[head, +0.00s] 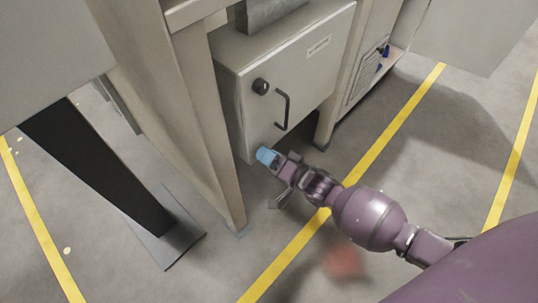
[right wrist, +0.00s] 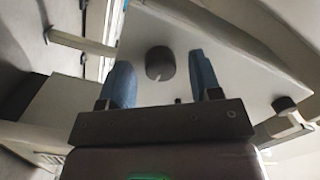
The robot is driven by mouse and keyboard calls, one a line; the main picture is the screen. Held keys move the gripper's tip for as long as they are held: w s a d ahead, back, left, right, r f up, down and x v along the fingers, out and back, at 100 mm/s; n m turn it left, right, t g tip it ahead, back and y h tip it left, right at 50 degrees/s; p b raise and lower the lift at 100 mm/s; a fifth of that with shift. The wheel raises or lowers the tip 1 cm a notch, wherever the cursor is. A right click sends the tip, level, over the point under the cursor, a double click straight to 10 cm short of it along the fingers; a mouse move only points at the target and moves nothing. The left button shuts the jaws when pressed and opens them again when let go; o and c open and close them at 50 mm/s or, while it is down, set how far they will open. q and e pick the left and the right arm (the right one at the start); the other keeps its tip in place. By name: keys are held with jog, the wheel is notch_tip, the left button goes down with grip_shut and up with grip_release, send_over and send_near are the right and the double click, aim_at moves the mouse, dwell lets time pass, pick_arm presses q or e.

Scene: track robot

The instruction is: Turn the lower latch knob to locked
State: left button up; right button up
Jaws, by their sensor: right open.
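The pale cabinet door (head: 305,75) carries a dark upper knob (head: 262,86) and a dark bar handle (head: 283,108). My right gripper (head: 266,156), with blue fingers, is at the door's lower left corner, and the lower knob is hidden behind it in the head view. In the right wrist view a dark round knob (right wrist: 159,63) shows between the two open blue fingers, with a gap on each side. I cannot tell how deep the fingers reach around it. A small white mark (right wrist: 178,101) shows near it. My left gripper is not in view.
A beige upright panel (head: 200,110) stands close to the left of the cabinet. A dark slanted leg (head: 100,165) on a floor plate is farther left. A vented unit (head: 368,70) is to the right. The grey floor with yellow lines is open in front. Another dark knob-like part (right wrist: 283,103) shows in the right wrist view.

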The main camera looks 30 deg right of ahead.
jog(key=c, duration=0.9)
jog(key=shift+c, duration=0.2)
jog(key=shift+r+n, duration=0.1)
jog(key=shift+n, duration=0.2)
pick_arm(q)
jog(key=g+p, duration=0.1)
jog(key=p, duration=0.1)
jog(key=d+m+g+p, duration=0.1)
jog(key=p, duration=0.2)
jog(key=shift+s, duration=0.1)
pick_arm(e)
jog(key=n+h, duration=0.1)
jog(key=n, duration=1.5)
jog(key=shift+h, duration=0.4)
